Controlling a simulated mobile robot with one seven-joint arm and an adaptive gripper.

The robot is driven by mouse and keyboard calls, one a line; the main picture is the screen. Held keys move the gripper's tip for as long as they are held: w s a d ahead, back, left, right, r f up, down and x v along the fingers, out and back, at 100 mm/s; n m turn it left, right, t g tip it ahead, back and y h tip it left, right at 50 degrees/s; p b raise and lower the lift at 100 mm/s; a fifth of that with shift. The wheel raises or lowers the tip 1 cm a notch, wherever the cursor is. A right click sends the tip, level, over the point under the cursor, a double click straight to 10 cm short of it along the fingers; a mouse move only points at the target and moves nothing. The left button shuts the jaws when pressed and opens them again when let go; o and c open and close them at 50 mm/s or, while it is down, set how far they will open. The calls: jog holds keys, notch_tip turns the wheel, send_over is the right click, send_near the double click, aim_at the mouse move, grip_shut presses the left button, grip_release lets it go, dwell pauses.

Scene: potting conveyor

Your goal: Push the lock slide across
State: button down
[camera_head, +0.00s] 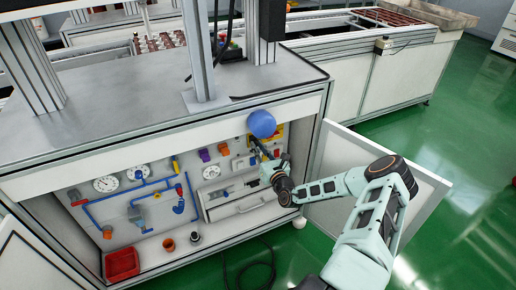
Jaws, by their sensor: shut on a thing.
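My gripper (257,145) is in front of the upper right of the equipment panel (125,218), its dark fingers pointing up and left. It is shut on a blue round thing (262,123), which shows at the fingertips in front of the bench's front edge. The exact contact is too small to make out. A pale plate with grey fittings and a handle (238,207) is on the panel, left of and below my gripper. I cannot tell which fitting is the lock slide; part of the panel is hidden behind my gripper and wrist.
Gauges (106,184), blue pipes and coloured fittings cover the panel's left. A red bin (122,264) and an orange cup (168,244) stand at the panel's foot. A white door (425,190) is open behind my arm. Green floor is clear at right.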

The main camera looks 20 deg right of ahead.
jog(key=shift+d, duration=1.75)
jog(key=c, duration=1.9)
grip_release()
jog(key=shift+o, duration=0.3)
jog(key=shift+s, duration=0.1)
jog(key=s, duration=1.1)
jog(key=shift+s, duration=0.4)
